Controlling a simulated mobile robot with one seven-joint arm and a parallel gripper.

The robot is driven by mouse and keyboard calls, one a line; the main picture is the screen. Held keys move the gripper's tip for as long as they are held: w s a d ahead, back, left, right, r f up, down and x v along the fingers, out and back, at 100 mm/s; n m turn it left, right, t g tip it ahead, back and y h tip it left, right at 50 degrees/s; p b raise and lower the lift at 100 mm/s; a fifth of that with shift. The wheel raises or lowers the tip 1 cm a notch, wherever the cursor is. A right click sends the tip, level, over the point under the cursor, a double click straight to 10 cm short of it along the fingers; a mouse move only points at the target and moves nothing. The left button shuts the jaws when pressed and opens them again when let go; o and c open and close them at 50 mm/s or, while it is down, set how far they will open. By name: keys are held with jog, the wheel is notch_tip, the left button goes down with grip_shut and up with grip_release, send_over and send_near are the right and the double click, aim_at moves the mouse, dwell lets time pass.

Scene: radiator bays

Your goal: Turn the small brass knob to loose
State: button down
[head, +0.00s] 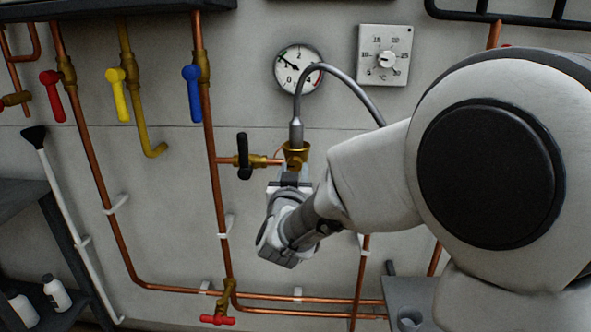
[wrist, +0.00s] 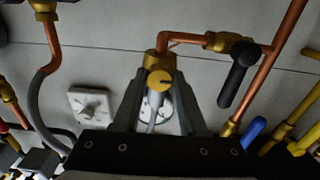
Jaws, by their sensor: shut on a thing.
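The small brass knob (wrist: 159,81) is round, with a dark mark on its face, and sits in front of a brass fitting (wrist: 154,60) on the copper pipe. My gripper (wrist: 159,90) has one finger on each side of the knob and is shut on it. In the head view my gripper (head: 290,180) reaches up from below to the brass fitting (head: 296,152), just right of the black-handled valve. The knob is mostly hidden there by the gripper, and I cannot read its turn position.
A black lever (head: 243,157) is close on the left. A grey hose (head: 345,78) rises from the fitting, near a gauge (head: 299,69) and a thermostat dial (head: 384,56). Blue (head: 193,93), yellow (head: 118,94) and red (head: 52,95) handles hang further left.

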jog(key=shift+r, duration=0.15)
jog(key=shift+c, duration=2.4)
grip_release()
jog(key=s+b, duration=0.3)
jog(key=s, duration=1.4)
jog(key=shift+s+a, duration=0.15)
jog(key=shift+a, duration=0.15)
